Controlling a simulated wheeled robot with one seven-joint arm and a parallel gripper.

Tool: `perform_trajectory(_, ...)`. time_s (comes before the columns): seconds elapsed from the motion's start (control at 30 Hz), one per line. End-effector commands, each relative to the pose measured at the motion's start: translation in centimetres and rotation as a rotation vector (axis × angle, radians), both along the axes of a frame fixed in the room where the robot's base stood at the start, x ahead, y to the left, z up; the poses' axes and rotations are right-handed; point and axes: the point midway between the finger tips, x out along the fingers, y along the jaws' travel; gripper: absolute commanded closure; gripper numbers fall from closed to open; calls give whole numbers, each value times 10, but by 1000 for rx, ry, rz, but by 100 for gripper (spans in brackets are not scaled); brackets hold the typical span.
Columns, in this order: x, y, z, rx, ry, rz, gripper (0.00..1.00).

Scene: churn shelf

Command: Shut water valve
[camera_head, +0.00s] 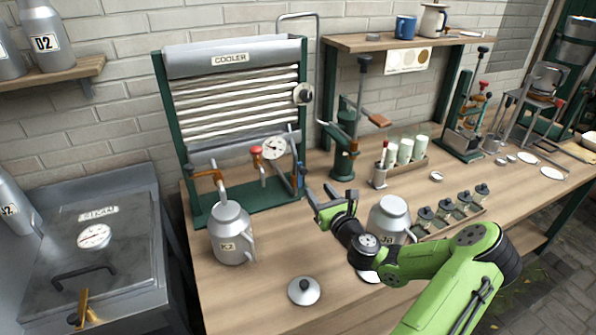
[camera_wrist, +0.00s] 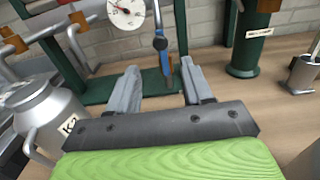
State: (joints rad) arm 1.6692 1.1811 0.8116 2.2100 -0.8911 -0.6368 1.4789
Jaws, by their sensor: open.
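The cooler (camera_head: 232,95) stands upright at the back of the bench, with pipes and valves along its green base. A blue lever (camera_head: 299,176) hangs down on a pipe at the cooler's lower right; I take it to be the water valve. In the wrist view the blue lever (camera_wrist: 164,62) points down and shows between my fingertips, apparently beyond them. My gripper (camera_head: 322,194) is open and empty, just right of and in front of the lever. I cannot tell exactly how far apart they are.
A milk can marked K2 (camera_head: 230,238) stands left of my gripper, below an orange-handled tap (camera_head: 205,174). A red-knobbed valve (camera_head: 256,153) and a gauge (camera_head: 274,148) are near the lever. A second can (camera_head: 390,213) stands behind my arm. A lid (camera_head: 304,291) lies on the bench front.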

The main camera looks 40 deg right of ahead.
Motion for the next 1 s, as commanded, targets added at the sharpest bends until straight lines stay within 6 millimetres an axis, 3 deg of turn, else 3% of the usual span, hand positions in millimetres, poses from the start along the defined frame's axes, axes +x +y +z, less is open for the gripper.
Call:
perform_trajectory(0.2, 55, -15, 1, -5, -2, 3, 50)
perform_trajectory(0.43, 99, -28, 0, -3, 0, 2, 50)
perform_trajectory(0.8, 109, -31, 0, -1, 3, 2, 50)
perform_trajectory(1.0, 109, -31, 0, -2, 3, 2, 80)
